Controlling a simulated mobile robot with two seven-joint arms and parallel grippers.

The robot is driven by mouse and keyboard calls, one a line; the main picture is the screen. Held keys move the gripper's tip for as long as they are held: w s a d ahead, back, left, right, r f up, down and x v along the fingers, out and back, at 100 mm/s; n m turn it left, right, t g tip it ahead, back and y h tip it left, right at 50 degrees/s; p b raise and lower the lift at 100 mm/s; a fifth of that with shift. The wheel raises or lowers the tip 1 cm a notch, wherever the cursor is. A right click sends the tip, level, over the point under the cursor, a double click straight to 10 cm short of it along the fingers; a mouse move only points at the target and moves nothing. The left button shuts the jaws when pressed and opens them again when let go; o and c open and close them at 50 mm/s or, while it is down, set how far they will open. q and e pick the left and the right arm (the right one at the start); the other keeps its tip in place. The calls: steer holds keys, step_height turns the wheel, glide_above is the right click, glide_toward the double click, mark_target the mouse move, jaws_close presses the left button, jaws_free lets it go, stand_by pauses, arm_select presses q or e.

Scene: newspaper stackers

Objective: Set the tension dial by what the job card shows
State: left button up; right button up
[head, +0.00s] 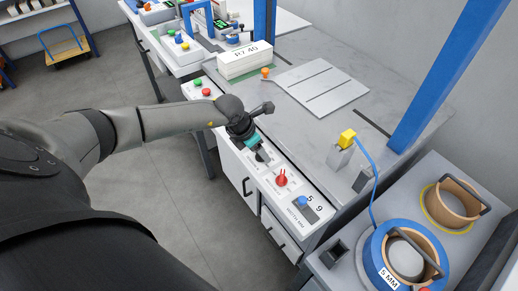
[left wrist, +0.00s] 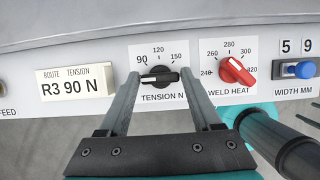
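The job card (left wrist: 76,84) on the panel reads "ROUTE TENSION R3 90 N". Right of it is the black tension dial (left wrist: 160,76), with marks 90, 120 and 150 and the label TENSION N. In the head view my left gripper (head: 262,158) is over the panel and hides most of the dial.
Right of the dial are the red weld heat dial (left wrist: 236,70) and the blue width knob (left wrist: 299,70) below digits 5 and 9. A white stack marked R7 40 (head: 244,62) stands behind on the bench. A blue-banded reel (head: 374,262) is at right.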

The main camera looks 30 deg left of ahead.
arm_select(q)
steer(key=c, duration=0.9)
steer(key=shift+c, duration=0.2)
